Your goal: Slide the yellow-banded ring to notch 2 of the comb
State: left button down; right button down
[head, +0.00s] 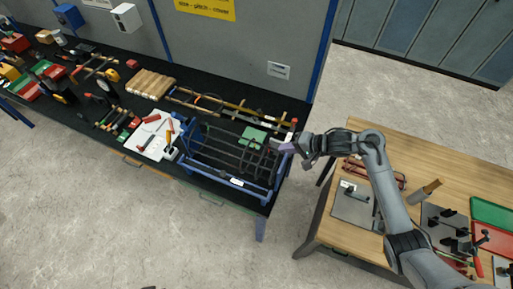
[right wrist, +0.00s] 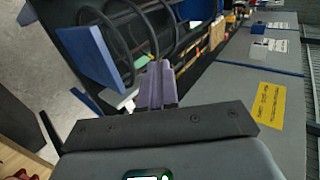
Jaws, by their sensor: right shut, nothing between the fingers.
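The rebar cage (head: 228,152) of dark bars and rings lies in a blue stand (head: 222,178) at the right end of the black bench. My right gripper (head: 285,147) has purple fingers and is at the cage's right end. In the right wrist view its fingers (right wrist: 156,84) are shut together and empty, close to dark curved rings (right wrist: 130,35). I cannot tell whether the fingers touch a ring. The yellow band and the comb's notches are too small or hidden to tell. My left gripper is not in view.
A green plate (head: 254,136) sits over the cage. A blue post (right wrist: 88,58) stands close beside the fingers in the right wrist view. A white sheet with tools (head: 154,137) lies left of the cage. A wooden table (head: 400,145) with trays stands at right.

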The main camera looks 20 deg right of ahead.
jog(key=shift+w+a, duration=0.2)
jog(key=shift+w, duration=0.1)
jog(key=r+x, duration=0.1)
jog(key=x, duration=1.1)
jog(key=shift+w+a, duration=0.55)
jog(key=shift+f, duration=0.15)
